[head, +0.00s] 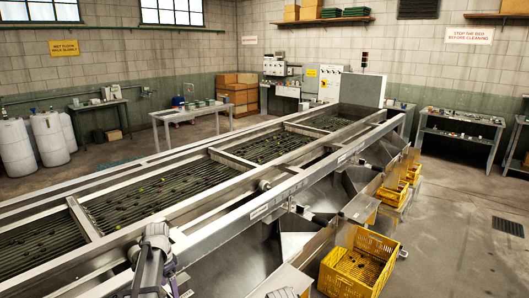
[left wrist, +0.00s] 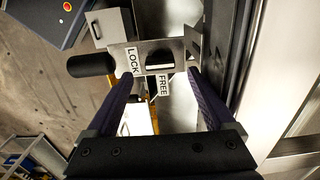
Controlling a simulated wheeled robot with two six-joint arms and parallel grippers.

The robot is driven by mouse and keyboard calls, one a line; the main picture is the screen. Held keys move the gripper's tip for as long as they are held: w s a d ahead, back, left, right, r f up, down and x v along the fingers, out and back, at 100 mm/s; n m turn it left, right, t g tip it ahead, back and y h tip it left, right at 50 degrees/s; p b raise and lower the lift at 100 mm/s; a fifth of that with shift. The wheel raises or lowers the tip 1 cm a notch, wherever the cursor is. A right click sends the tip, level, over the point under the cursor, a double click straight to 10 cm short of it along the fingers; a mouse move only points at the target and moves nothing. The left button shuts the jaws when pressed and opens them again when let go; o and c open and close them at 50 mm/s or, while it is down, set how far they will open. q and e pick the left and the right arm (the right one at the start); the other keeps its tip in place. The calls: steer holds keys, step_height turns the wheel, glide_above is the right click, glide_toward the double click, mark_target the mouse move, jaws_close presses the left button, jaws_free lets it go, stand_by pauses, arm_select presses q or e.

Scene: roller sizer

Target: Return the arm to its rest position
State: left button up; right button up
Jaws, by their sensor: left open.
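My left gripper (left wrist: 160,76) shows in the left wrist view with its two dark fingers spread apart and nothing held between them. Beyond the fingertips is a metal bracket (left wrist: 118,54) with a black cylindrical handle (left wrist: 90,66) sticking out to the left. A LOCK label (left wrist: 132,62) and a FREE label (left wrist: 164,86) lie by the fingers; I cannot tell whether the fingers touch the bracket. In the head view, a grey part of my arm (head: 152,262) stands at the bottom, in front of the roller sizer (head: 232,222).
Yellow crates (head: 345,283) stand under the chutes along the sizer's right side. A blue box with a red button (left wrist: 67,6) is at the wrist view's top left. Side tables (head: 465,140) and white barrels (head: 50,140) stand by the walls.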

mark_target(171, 297)
arm_select(q)
step_height(171, 297, down, 6)
steer(key=b, duration=0.5)
steer(key=shift+r+n, duration=0.2)
steer(key=shift+n, duration=0.2)
steer(key=n, duration=1.1)
steer(key=shift+n, duration=0.4)
steer(key=n, duration=0.4)
steer(key=shift+n, duration=0.4)
steer(key=shift+s, duration=0.1)
